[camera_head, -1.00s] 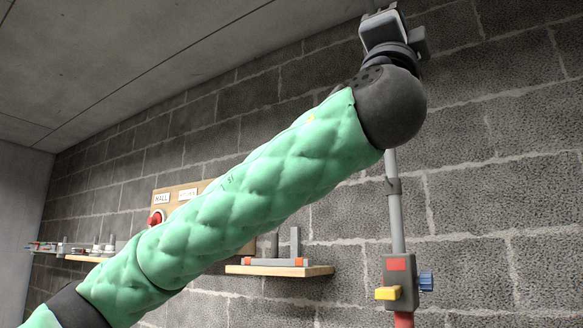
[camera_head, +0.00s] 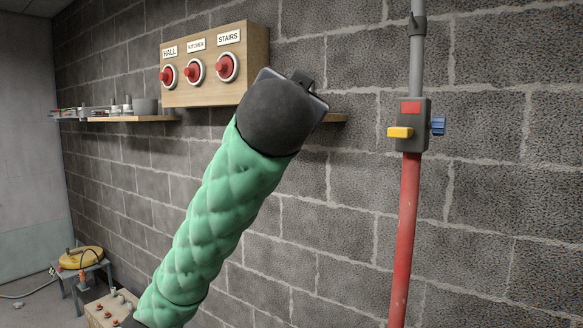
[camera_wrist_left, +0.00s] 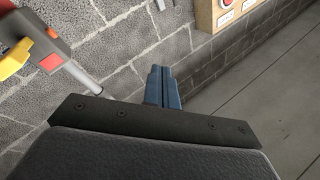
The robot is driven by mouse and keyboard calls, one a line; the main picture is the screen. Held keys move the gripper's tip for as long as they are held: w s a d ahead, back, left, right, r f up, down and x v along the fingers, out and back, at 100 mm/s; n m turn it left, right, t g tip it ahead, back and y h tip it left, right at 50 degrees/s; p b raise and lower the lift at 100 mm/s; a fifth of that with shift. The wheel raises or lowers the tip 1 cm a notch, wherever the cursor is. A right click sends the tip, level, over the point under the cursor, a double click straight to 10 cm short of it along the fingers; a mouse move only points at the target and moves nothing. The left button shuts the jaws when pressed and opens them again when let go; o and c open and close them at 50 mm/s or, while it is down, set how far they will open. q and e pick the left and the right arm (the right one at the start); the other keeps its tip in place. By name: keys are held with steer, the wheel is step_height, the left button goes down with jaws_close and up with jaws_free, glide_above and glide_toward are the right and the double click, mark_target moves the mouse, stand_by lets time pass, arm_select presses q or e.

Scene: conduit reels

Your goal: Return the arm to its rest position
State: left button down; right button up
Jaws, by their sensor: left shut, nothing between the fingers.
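My left arm in its green padded sleeve rises from the bottom left of the head view. Its dark round wrist is in front of the wall, just below and right of the switch board. The left gripper is mostly hidden behind that wrist in the head view. In the left wrist view its blue fingers (camera_wrist_left: 163,88) are together, with nothing between them. They point toward the block wall and touch nothing that I can see. My right gripper is in neither view.
A wooden board (camera_head: 176,95) with red buttons labelled HALL, KITCHEN and STAIRS hangs on the wall. A grey box with a yellow lever (camera_head: 400,132) sits on a red and grey pipe (camera_head: 405,230). A shelf (camera_head: 125,118) is left; a yellow reel (camera_head: 80,258) stands lower left.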

arm_select(q)
steer(key=a+f+n+g, duration=0.1)
steer(key=a+f+g, duration=0.25)
steer(key=f, duration=1.05)
steer(key=a+f+n+g, duration=0.2)
steer(key=a+f, duration=0.2)
steer(key=f, duration=1)
steer(key=a+f+n+g, duration=0.15)
steer(key=a+f, duration=0.25)
steer(key=f, duration=1)
steer(key=s+a+f+g+y, duration=0.15)
steer(key=s+f, duration=0.35)
steer(key=f, duration=0.5)
steer(key=s+a+f+n+g, duration=0.1)
steer(key=s+a+f+g, duration=0.3)
steer(key=f, duration=0.6)
steer(key=s+f+g, duration=0.2)
steer(key=s+f, duration=0.5)
steer(key=f, duration=0.3)
steer(key=s+f+g, duration=0.2)
steer(key=s+f, duration=0.5)
steer(key=s, duration=0.3)
steer(key=s+f+g, duration=0.2)
steer(key=s+f, duration=0.4)
steer(key=s, duration=0.3)
steer(key=shift+s+f+n, duration=0.35)
steer(key=shift+f, duration=0.05)
